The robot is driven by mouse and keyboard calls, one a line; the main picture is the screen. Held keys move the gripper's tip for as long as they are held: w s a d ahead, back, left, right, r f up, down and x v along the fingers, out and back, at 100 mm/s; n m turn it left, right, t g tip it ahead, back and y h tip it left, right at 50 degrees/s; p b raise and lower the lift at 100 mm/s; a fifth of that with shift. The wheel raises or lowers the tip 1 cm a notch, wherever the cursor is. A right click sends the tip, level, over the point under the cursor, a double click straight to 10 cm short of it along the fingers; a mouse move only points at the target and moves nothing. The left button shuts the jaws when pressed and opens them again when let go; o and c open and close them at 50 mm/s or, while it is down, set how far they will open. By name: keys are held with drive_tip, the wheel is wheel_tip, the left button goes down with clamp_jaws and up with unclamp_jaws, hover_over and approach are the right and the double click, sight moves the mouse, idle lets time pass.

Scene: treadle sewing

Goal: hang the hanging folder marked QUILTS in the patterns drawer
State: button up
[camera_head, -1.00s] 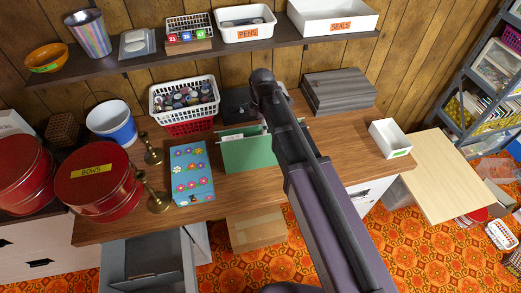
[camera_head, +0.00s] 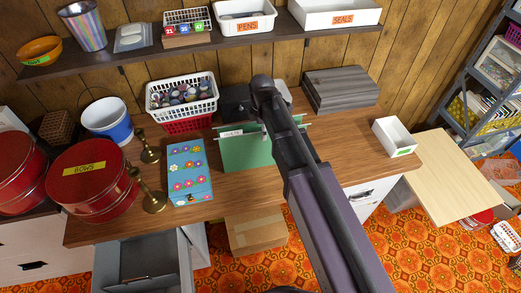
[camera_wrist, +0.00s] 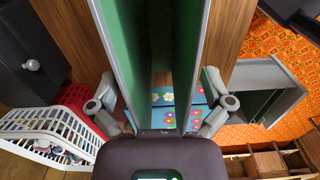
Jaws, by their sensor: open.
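The green hanging folder (camera_head: 240,155) stands upright on the wooden table, with a white tab at its top left; the tab's writing is too small to read. In the wrist view its two green walls (camera_wrist: 185,45) fill the middle, each edged by a grey rail. My gripper (camera_wrist: 160,103) is open, with one finger outside each rail, straddling the folder top; contact cannot be told. In the head view my arm hides the gripper and the folder's right part. An open grey drawer (camera_head: 112,272) is below the table's front left; no label on it is readable.
A blue flowered box (camera_head: 189,172) stands just left of the folder, with brass candlesticks (camera_head: 153,200) beyond it. A white basket (camera_head: 182,97) and a grey wooden box (camera_head: 340,88) are behind. A white tray (camera_head: 394,138) is at right. A cardboard box (camera_head: 257,232) is below the front edge.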

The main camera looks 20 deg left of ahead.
drive_tip(key=shift+f, duration=0.35)
drive_tip(key=shift+c, duration=0.2)
drive_tip(key=c, duration=1.2)
drive_tip(key=shift+r, duration=0.25)
wheel_tip(320, 180, up, 10)
drive_tip(key=p, duration=0.9)
drive_tip(key=shift+f+p, duration=0.2)
drive_tip(key=shift+p, duration=0.2)
